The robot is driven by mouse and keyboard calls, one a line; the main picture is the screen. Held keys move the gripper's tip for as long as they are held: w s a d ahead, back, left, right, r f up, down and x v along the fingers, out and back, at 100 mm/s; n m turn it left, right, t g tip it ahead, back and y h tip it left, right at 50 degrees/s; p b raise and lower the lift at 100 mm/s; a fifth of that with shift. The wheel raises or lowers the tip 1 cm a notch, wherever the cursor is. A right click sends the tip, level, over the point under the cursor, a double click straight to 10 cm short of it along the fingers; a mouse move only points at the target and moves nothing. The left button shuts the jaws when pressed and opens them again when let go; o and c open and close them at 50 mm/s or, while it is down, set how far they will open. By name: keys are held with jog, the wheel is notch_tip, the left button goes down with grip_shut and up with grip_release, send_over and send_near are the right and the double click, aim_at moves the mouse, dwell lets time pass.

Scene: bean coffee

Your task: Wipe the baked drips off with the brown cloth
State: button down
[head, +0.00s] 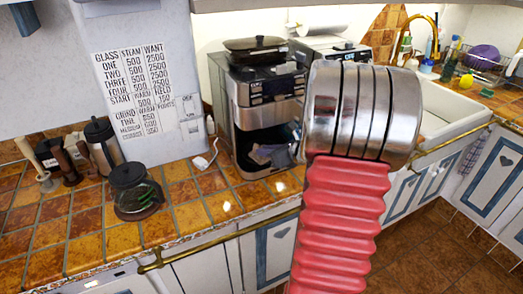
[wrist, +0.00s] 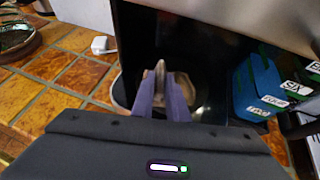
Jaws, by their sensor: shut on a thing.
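My gripper (wrist: 161,98), with purple fingers, is shut on a bunched brown cloth (wrist: 160,74) in the wrist view. The cloth stands up between the fingertips, with a tan part to their right. The fingers reach into the dark opening of the steel and black machine (head: 247,118) on the counter. A small grey-purple shape shows in that opening in the head view; whether it is cloth or fingers I cannot tell. My red arm and its metal joint hide the machine's right side. I cannot make out the baked drips.
A blue item (wrist: 256,85) with number labels stands close on the right in the wrist view. A black pan (head: 257,50) sits on the machine. A glass pot (head: 134,190) stands on the tiled counter (head: 185,190) to the left. A white sink (head: 450,108) lies right.

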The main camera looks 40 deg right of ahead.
jog(key=shift+w, duration=0.15)
jog(key=shift+w+d+f, duration=0.1)
jog(key=shift+w+d, duration=0.1)
jog(key=shift+w, duration=0.5)
jog(key=shift+w+d+f, duration=0.1)
jog(key=shift+w+d, duration=0.15)
jog(key=shift+w, duration=0.5)
jog(key=shift+w+d+f, duration=0.1)
jog(key=shift+w+d, duration=0.1)
jog(key=shift+w, duration=0.5)
jog(key=shift+d, duration=0.1)
jog(key=shift+s+d+r, duration=0.1)
jog(key=shift+s+d, duration=0.1)
jog(key=shift+d, duration=0.25)
jog(key=shift+s+d, duration=0.15)
jog(key=shift+d, duration=0.3)
jog(key=shift+s+a+r, duration=0.1)
jog(key=shift+s+a, duration=0.15)
jog(key=shift+s, duration=0.5)
jog(key=shift+s+a+r, duration=0.1)
jog(key=shift+s+a, duration=0.1)
jog(key=shift+s, duration=0.55)
jog(key=shift+s+a, duration=0.25)
jog(key=shift+s, duration=0.5)
